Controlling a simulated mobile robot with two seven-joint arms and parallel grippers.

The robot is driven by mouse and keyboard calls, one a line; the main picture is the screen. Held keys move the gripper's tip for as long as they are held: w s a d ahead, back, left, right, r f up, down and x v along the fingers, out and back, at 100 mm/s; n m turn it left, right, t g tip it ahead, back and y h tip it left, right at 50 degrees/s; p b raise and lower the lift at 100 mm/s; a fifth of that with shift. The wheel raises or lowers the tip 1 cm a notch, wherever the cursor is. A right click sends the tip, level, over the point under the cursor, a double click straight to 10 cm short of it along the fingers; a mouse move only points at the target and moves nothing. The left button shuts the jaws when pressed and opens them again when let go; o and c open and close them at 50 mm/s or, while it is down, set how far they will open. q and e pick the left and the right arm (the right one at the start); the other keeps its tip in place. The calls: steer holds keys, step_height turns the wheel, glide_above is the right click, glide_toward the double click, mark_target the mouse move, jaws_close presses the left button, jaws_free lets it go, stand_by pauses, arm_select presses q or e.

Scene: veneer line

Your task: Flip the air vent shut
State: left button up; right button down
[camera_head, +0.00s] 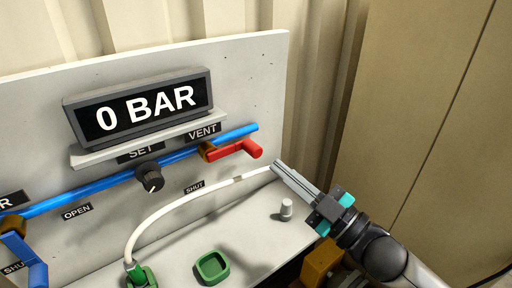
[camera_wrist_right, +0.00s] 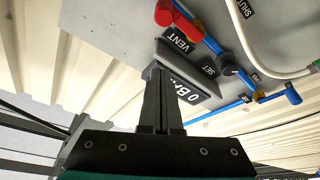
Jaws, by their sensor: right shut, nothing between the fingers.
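The red vent lever (camera_head: 235,151) sits on a brass valve at the right end of the blue pipe, under the VENT label (camera_head: 203,132). It points right, roughly along the pipe, and a SHUT label (camera_head: 194,187) is below the valve. In the right wrist view the red lever (camera_wrist_right: 175,14) is at the top. My right gripper (camera_head: 278,167) is shut and empty, to the right of and slightly below the lever, apart from it. Its closed fingers (camera_wrist_right: 158,72) also show in the wrist view. My left gripper is not in view.
The gauge (camera_head: 142,107) reads 0 BAR, above a black SET knob (camera_head: 149,177). A white hose (camera_head: 175,207) arcs from a green connector (camera_head: 140,275) towards my right fingertips. A green tray (camera_head: 212,267) and small grey peg (camera_head: 287,209) are on the bench. A blue lever (camera_head: 37,272) is lower left.

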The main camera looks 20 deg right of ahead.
steer(key=shift+w, duration=0.1)
steer(key=x, duration=1)
steer(key=f, duration=0.1)
steer(key=d+f, duration=0.2)
steer(key=shift+w+d+f, duration=0.1)
steer(key=shift+w+f, duration=0.15)
steer(key=shift+w, duration=0.1)
